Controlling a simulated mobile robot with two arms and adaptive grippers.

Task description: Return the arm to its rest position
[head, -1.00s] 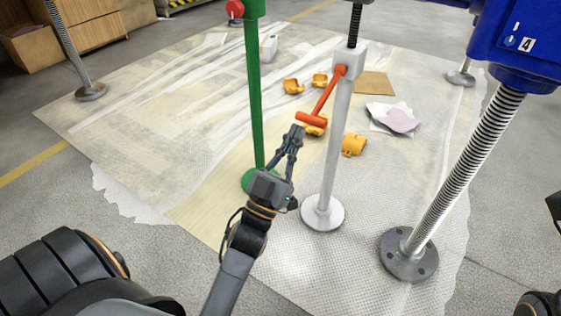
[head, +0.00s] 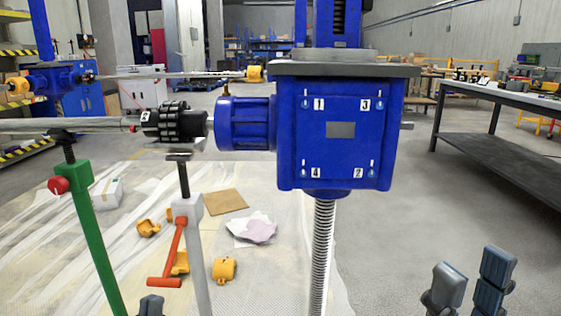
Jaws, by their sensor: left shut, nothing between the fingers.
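The tip of my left gripper (head: 150,305) shows at the bottom edge, between the green stand and the white stand. It is shut and empty; the rest of that arm is out of view. My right gripper (head: 472,278) is at the bottom right, its two fingers pointing up and apart, with nothing between them. The blue screw jack (head: 341,130) with numbered marks 1, 3, 4 and 2 stands on its threaded screw (head: 322,255). The white stand (head: 193,245) has an orange handle (head: 172,262). The green stand (head: 95,245) has a red knob (head: 58,185).
A shaft (head: 60,125) and black coupling (head: 175,122) run left from the jack. Yellow coupling parts (head: 224,270), a cardboard sheet (head: 224,201) and cloths (head: 252,229) lie on the floor sheet. A workbench (head: 500,97) stands at right. The floor before it is clear.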

